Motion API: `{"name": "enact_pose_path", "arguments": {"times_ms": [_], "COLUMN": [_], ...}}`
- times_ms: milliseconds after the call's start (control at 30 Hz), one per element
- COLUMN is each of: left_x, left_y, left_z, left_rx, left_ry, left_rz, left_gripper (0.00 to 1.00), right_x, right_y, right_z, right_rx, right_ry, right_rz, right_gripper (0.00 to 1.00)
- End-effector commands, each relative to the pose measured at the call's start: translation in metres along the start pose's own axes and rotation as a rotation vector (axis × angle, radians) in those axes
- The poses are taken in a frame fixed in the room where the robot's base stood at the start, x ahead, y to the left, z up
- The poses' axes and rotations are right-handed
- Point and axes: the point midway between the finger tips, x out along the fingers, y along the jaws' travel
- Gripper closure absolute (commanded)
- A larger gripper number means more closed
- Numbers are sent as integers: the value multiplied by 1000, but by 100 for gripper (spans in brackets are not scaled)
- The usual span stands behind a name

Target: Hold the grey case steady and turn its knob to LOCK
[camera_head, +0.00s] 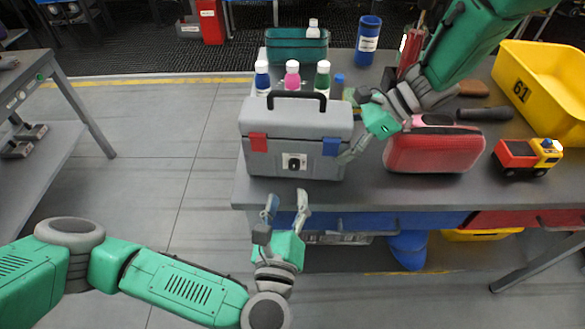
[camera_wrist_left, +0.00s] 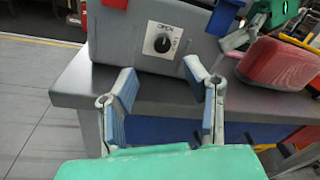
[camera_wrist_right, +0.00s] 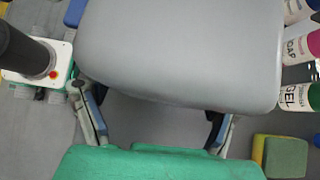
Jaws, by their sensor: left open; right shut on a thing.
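The grey case (camera_head: 262,116) stands upright on the bench, its black handle up and red and blue latches on its front. Its black knob (camera_head: 294,164) sits on a white plate on the front face. In the left wrist view the knob (camera_wrist_left: 163,45) is under the word OPEN; its exact pointing is too small to read. My left gripper (camera_head: 288,196) is open and empty, in front of and below the knob, apart from it. My right gripper (camera_head: 351,127) is shut on the case's right side. In the right wrist view the grey case (camera_wrist_right: 180,50) fills the space between its fingers.
Several bottles (camera_head: 292,75) and a teal bin (camera_head: 297,45) stand behind the case. A red case (camera_head: 435,150), a toy truck (camera_head: 527,157) and a yellow crate (camera_head: 542,82) are to the right.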

Motion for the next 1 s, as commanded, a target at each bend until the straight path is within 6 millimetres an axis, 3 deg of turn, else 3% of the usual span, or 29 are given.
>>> {"name": "enact_pose_path", "arguments": {"times_ms": [200,400,800,833,933,1000], "left_x": [44,70,77,77,77,77], "left_y": [0,0,0,0,0,0], "left_z": [1,0,0,0,0,0], "left_rx": [3,4,3,3,3,3], "left_ry": [-3,0,2,2,2,2], "left_rz": [1,0,-2,-2,-1,0], "left_gripper": [58,58,58,65,100,100], "right_x": [-1,-1,-1,-1,-1,-1], "right_y": [0,0,0,0,0,0], "right_z": [2,2,2,2,2,2], "right_rx": [-1,-2,-2,-2,-2,-2], "right_ry": [-3,-3,-3,-3,-3,-3], "right_rz": [-2,-2,-2,-2,-2,-2], "right_gripper": [74,74,74,74,74,74]}}
